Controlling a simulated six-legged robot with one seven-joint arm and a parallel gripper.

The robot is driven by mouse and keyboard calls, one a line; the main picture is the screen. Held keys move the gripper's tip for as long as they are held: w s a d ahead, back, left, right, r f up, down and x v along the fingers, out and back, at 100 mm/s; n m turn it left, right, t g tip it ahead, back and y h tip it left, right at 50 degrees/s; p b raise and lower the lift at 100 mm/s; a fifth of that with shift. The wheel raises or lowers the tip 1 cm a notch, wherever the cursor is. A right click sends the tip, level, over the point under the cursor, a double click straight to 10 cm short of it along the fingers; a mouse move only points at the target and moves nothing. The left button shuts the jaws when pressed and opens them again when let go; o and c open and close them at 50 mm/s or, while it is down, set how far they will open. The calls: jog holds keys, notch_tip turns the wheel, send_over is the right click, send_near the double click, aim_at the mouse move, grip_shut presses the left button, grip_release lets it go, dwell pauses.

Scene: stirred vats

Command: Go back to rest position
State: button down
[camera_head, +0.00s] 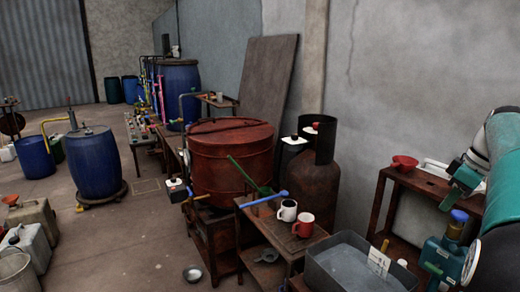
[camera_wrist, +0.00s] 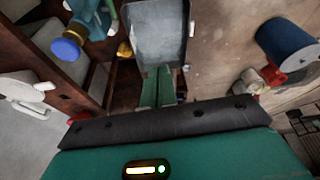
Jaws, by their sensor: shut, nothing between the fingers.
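My gripper (camera_wrist: 158,88) shows in the wrist view, its two green fingers together and empty. The fingers point toward a grey metal tray (camera_wrist: 142,38) at the top of that view; I cannot tell how far apart they are. In the head view my teal and white arm is at the right edge, over the shelf side. The same grey tray (camera_head: 325,270) stands low in front of it, with a white label on its edge. A teal bottle with a blue cap (camera_head: 443,250) stands right of the tray; it also shows in the wrist view (camera_wrist: 88,28).
A rusty red vat (camera_head: 228,160) stands at the centre, beside a brown gas cylinder (camera_head: 312,190). A small table (camera_head: 245,204) holds a white mug (camera_head: 287,210) and a red mug (camera_head: 303,225). Blue drums (camera_head: 95,165) stand at the left. Open floor (camera_head: 140,235) lies left of the vat.

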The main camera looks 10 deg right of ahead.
jog(key=a+f+m+h, duration=0.1)
jog(key=a+f+m, duration=0.1)
jog(key=a, duration=2.2)
jog(key=s+a+f+m+t, duration=0.1)
jog(key=s+a+f, duration=0.4)
jog(key=a, duration=0.3)
jog(key=s+a+f+m+t, duration=0.1)
jog(key=s+a+f, duration=0.4)
jog(key=a, duration=0.3)
jog(key=shift+s+a+m, duration=0.2)
jog(key=shift+a+m, duration=0.1)
jog(key=shift+a, duration=0.1)
jog(key=shift+d+f, duration=0.1)
jog(key=shift+d, duration=0.15)
